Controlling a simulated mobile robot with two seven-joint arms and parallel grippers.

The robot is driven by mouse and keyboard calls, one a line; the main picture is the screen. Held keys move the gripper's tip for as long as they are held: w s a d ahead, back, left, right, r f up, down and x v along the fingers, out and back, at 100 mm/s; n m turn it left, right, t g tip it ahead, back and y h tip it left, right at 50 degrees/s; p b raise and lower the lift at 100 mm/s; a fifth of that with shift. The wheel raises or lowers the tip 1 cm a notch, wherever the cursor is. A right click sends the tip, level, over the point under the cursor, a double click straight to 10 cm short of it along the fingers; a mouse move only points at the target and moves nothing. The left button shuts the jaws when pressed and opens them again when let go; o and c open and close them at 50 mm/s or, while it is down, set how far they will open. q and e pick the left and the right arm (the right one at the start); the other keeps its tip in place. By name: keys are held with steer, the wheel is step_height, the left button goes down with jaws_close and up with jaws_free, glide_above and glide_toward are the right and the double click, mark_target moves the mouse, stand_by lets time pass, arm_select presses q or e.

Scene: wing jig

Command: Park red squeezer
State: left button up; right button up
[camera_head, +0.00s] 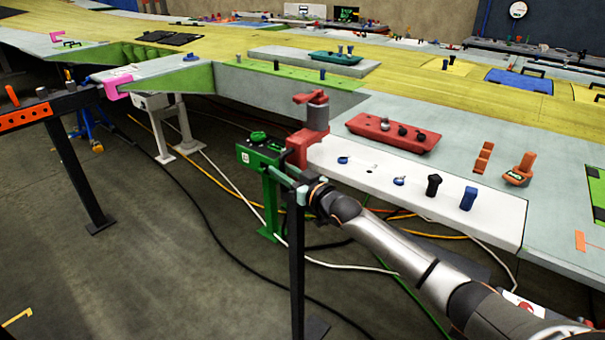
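A red tool with a grey cylinder, which looks like the red squeezer (315,116), stands upright at the left end of the white panel (345,172). Its lower red block sits at the panel's edge. My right arm comes in from the lower right. My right gripper (304,190) is just below and in front of that red block, beside the green box. Its fingers are small and partly hidden, so I cannot tell whether they are open or touch anything. My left gripper is not in view.
A green box (259,154) on a green stand is left of the gripper, with a black post (296,255) below. A red tray (393,134) with dark knobs lies behind the panel. Blue and black pegs stand on the panel. Cables cross the floor; the left foreground floor is open.

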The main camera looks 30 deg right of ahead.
steer(key=s+d, duration=0.1)
steer(key=s, duration=0.7)
steer(key=shift+s+d+p, duration=0.35)
steer(key=shift+s, duration=0.05)
steer(key=s+a+f+g, duration=0.2)
steer(key=s+a+f, duration=0.25)
steer(key=f, duration=0.35)
steer(key=s+a+f+g, duration=0.1)
steer(key=s+a+f, duration=0.2)
steer(key=s+f, duration=0.35)
steer(key=s+a+f+g, duration=0.2)
steer(key=s+a+f, duration=0.2)
steer(key=s+f, duration=0.3)
steer(key=s+a+f+g+h, duration=0.1)
steer(key=s+a+f+g, duration=0.2)
steer(key=s+f, duration=0.4)
steer(key=s+a, duration=0.1)
steer(key=s, duration=0.4)
steer(key=shift+s+a+f, duration=0.15)
